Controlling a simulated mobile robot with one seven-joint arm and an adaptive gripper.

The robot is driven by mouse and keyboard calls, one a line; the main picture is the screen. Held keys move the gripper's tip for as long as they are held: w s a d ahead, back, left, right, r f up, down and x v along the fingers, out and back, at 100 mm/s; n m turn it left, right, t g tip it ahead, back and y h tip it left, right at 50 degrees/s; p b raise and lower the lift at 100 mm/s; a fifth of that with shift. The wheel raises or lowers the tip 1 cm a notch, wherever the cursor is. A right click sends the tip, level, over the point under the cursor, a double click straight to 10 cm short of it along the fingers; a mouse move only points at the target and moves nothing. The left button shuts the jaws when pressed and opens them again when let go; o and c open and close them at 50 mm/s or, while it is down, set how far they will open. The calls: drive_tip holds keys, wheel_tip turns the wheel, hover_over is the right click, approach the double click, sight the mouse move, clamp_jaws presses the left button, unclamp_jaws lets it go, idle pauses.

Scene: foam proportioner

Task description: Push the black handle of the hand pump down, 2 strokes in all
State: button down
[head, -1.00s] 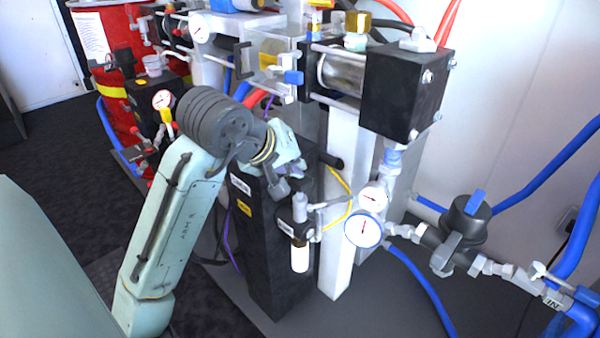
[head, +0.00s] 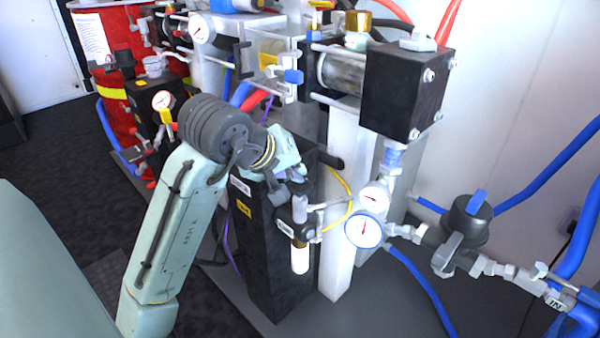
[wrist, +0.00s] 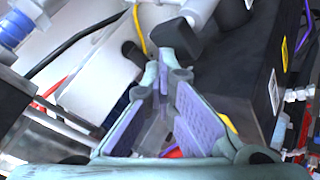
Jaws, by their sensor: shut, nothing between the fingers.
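A short black rod end (head: 330,161), which looks like the pump handle, sticks out beside the pale upright post, above the yellow tube. In the wrist view a black knob (wrist: 134,53) beside the yellow tube seems to be the same part, just beyond and left of the fingertips. My gripper (head: 290,175) points down over the tall black housing (head: 275,255). It looks close to the knob, but I cannot tell whether they touch. In the wrist view my gripper (wrist: 164,72) has its lilac-padded fingers converging at the tips, with nothing held.
A filter with a white bowl (head: 300,258) hangs below my gripper. Two gauges, one blue-rimmed (head: 363,230), are to its right. A black-ended cylinder (head: 402,90) stands above right. A black fitting (head: 466,220) and blue hoses are farther right. A red drum (head: 118,80) is far left.

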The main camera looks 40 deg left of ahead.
drive_tip(key=shift+f, duration=0.25)
drive_tip(key=shift+r, duration=0.1)
drive_tip(key=shift+r+p, duration=2.05)
wheel_tip(320, 180, up, 5)
drive_tip(key=p, duration=0.4)
drive_tip(key=shift+p, duration=0.4)
